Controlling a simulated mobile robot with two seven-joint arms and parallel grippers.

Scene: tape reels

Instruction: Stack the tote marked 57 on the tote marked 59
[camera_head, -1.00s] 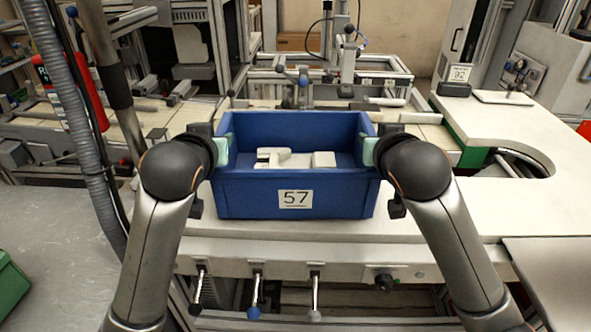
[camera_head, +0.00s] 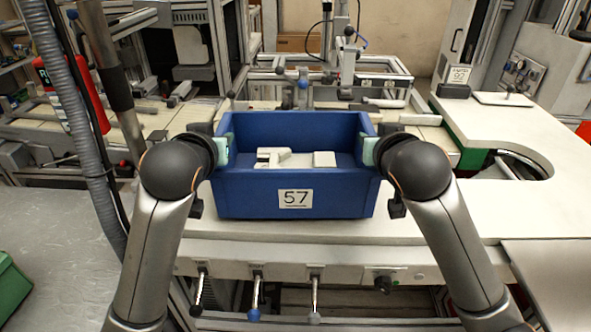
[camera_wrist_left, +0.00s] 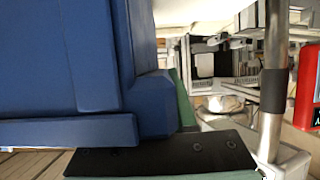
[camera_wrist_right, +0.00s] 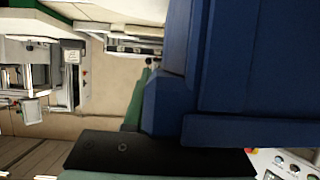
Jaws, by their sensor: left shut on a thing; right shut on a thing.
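The blue tote marked 57 (camera_head: 345,198) is upright in front of me at the worktop, its label facing me and pale grey-white parts (camera_head: 290,158) inside. My left gripper (camera_head: 223,153) is shut on its left end wall near the rim. My right gripper (camera_head: 370,153) is shut on its right end wall near the rim. The blue wall fills much of the left wrist view (camera_wrist_left: 60,60) and the right wrist view (camera_wrist_right: 250,80). I cannot tell whether its bottom touches the worktop. I see no tote marked 59.
The white worktop (camera_head: 495,205) has free room to the right, around a curved cut-out. Part of a green box (camera_head: 12,287) shows at the lower left edge, no mark visible. A frame fixture (camera_head: 345,75) stands behind the tote. A grey hose and post stand at left.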

